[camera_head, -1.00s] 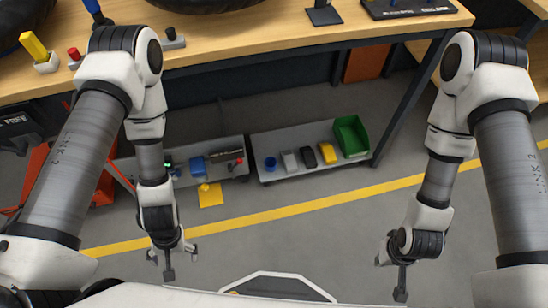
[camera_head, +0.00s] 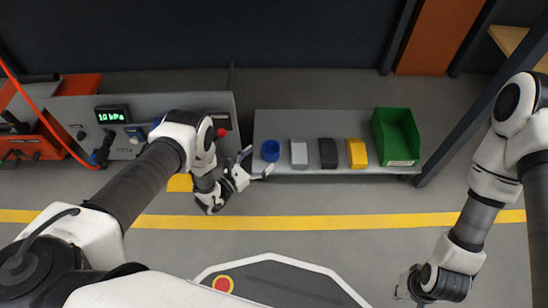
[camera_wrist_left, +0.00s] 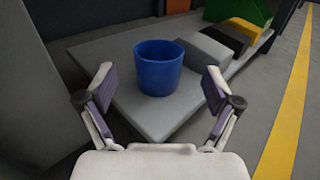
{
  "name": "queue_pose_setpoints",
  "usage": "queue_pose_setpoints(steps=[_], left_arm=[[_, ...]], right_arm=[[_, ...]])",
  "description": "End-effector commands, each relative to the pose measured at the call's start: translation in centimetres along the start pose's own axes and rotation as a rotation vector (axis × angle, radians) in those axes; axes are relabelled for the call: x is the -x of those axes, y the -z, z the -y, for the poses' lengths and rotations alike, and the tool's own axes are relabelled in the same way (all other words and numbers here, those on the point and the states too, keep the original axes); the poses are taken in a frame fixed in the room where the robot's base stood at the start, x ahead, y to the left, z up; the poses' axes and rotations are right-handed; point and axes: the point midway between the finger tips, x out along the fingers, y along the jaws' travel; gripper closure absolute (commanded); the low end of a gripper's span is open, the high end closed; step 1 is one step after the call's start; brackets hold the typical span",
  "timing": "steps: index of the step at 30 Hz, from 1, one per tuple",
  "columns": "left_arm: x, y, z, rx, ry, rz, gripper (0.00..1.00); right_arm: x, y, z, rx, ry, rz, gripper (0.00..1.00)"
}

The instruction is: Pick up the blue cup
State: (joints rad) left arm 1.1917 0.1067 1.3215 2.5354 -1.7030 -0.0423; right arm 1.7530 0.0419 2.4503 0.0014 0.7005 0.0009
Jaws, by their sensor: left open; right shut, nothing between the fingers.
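The blue cup (camera_head: 270,151) stands upright near the left end of a low grey shelf. In the left wrist view the blue cup (camera_wrist_left: 159,68) is straight ahead, beyond the fingertips and centred between them. My left gripper (camera_head: 257,165) is open and just left of the cup, low by the shelf's front edge. In the left wrist view its two fingers (camera_wrist_left: 158,92) are spread wide with nothing between them. My right gripper (camera_head: 408,292) is at the lower right, far from the cup, and partly cut off by the frame edge.
The grey shelf (camera_head: 345,122) also holds a grey block (camera_head: 299,153), a black block (camera_head: 328,153), a yellow block (camera_head: 357,153) and a green bin (camera_head: 396,137). A grey panel with a display (camera_head: 112,115) stands at the left. The floor in front is clear, with a yellow line (camera_head: 300,221).

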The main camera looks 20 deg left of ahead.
Motion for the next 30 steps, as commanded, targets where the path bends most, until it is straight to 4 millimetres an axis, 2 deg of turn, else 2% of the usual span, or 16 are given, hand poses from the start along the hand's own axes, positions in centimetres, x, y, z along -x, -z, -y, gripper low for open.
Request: queue_pose_setpoints(steps=[7,10,17,18,22,30], left_arm=[[-3.8,0.8,-0.2,0.000,0.003,0.001,0.10],[-5.3,0.5,-0.2,0.000,0.004,-0.001,0.10],[-5.7,0.0,-0.2,0.002,0.003,-0.004,0.10],[-5.7,0.0,-0.2,0.002,0.003,-0.004,0.24],[-5.7,0.1,-0.2,0.002,0.004,-0.004,0.69],[-5.7,0.1,-0.2,0.002,0.004,-0.005,0.69]], right_arm=[[-3.3,0.1,-0.1,-0.006,-0.001,-0.004,1.00],[-3.9,0.2,-0.1,-0.008,-0.001,-0.005,1.00],[-3.6,0.2,-0.1,-0.009,-0.001,-0.006,1.00],[-3.6,0.2,-0.1,-0.009,-0.001,-0.006,1.00],[-3.6,0.2,-0.1,-0.009,-0.001,-0.006,1.00],[-3.6,0.2,-0.1,-0.008,-0.001,-0.005,1.00]])
